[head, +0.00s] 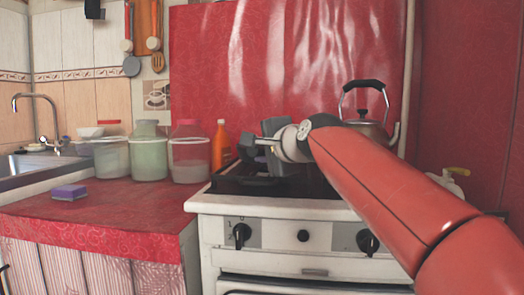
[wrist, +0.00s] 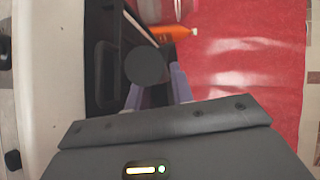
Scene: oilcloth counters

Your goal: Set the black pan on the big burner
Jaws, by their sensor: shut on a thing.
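My gripper (head: 250,146) is above the left part of the stove top, at the end of my red arm. In the wrist view its two pale purple fingers (wrist: 158,90) are shut on a dark piece with a rounded end, which appears to be part of the black pan (wrist: 145,66). The rest of the pan is hard to tell from the dark stove top. The stove (head: 300,207) is white with a black top and front knobs. My gripper and arm hide much of the top, and the big burner cannot be made out.
A steel kettle (head: 371,128) stands at the stove's back right. An orange bottle (head: 221,147) and lidded jars (head: 147,158) stand left of the stove. A purple sponge (head: 69,192) lies on the red counter (head: 120,212), whose front middle is clear.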

